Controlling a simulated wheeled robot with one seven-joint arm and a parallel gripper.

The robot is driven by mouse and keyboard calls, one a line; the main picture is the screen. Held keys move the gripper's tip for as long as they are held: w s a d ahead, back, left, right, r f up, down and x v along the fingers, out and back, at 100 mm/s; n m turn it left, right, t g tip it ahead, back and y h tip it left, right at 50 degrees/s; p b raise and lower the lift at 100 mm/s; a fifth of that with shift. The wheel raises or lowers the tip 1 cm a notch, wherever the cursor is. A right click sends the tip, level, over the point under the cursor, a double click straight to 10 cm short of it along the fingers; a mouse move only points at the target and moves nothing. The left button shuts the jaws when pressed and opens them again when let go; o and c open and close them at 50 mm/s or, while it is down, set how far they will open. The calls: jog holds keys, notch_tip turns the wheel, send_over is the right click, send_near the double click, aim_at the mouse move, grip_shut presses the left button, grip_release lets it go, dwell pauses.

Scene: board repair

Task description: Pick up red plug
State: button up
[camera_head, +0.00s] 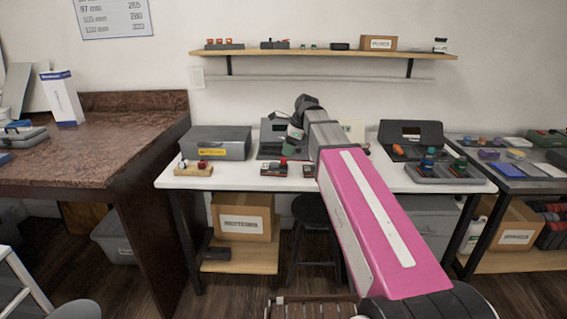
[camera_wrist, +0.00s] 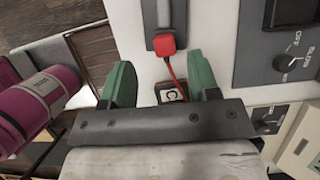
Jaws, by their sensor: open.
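The red plug (camera_wrist: 166,46) shows at the top centre of the wrist view. It sits at the end of a grey strip-like holder (camera_wrist: 165,14), with a thin red cable running from it toward my right finger. My gripper (camera_wrist: 160,70) is open, its two green fingers apart and nothing held between them. The plug lies just beyond the fingertips, roughly in line with the gap. In the head view a small red piece (camera_head: 283,160) shows on the white bench below my gripper; I cannot tell surely that it is the same plug.
A grey panel with a black knob (camera_wrist: 285,62) stands at the right of the wrist view. On the white bench (camera_head: 228,178) are a grey toolbox (camera_head: 215,143) and a tray of coloured parts (camera_head: 442,173).

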aim_at(284, 158)
jog(key=x, duration=0.5)
jog(key=shift+w+d, duration=0.2)
jog(key=shift+d, duration=0.05)
jog(key=shift+c, duration=0.3)
grip_shut()
jog(key=shift+r, duration=0.75)
notch_tip(284, 158, up, 3)
jog(key=shift+f, duration=0.15)
jog(key=s+a+r, duration=0.6)
jog(key=s+a, duration=0.1)
jog(key=a, duration=0.2)
jog(key=shift+s+r, duration=0.25)
jog(key=shift+r, duration=0.15)
